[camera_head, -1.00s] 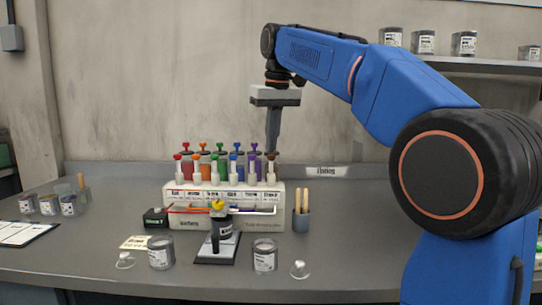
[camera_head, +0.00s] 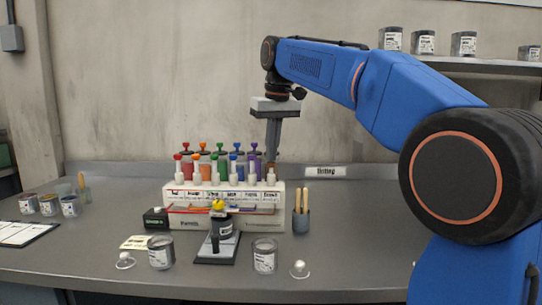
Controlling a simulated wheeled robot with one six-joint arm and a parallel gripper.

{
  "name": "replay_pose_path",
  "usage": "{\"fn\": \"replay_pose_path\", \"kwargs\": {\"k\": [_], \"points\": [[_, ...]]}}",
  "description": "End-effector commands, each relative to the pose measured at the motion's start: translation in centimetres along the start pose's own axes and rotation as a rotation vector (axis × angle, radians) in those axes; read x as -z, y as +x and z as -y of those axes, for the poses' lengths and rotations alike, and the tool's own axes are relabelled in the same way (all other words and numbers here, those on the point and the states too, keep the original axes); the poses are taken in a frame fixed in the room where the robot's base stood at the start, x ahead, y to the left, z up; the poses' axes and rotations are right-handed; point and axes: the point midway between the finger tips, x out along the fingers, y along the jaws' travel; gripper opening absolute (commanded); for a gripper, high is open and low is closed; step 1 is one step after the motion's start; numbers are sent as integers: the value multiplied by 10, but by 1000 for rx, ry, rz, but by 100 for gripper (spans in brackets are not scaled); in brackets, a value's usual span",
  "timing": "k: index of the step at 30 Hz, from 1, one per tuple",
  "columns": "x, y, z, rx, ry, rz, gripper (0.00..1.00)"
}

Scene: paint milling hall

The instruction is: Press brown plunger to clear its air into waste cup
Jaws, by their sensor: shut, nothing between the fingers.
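The tinting dispenser (camera_head: 180,222) is a pale block with a row of coloured plungers at mid-table. The brown plunger is at the right end of the row; its knob is hidden at my fingertips, and a bit of brown (camera_head: 271,168) shows just below them. My gripper (camera_head: 272,160) points straight down there, shut and empty. Whether it touches the knob or how far the knob is down, I cannot tell.
A holder with wooden sticks (camera_head: 301,221) stands right of the dispenser. The table right of the holder is clear.

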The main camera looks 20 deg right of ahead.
Motion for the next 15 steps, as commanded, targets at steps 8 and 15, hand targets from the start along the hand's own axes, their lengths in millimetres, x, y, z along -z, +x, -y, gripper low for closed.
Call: {"fn": "replay_pose_path", "kwargs": {"k": [8, 15], "points": [[0, -1, 0, 0, 0, 1, 0], [3, -12, 0, 0, 0, -1, 0]]}}
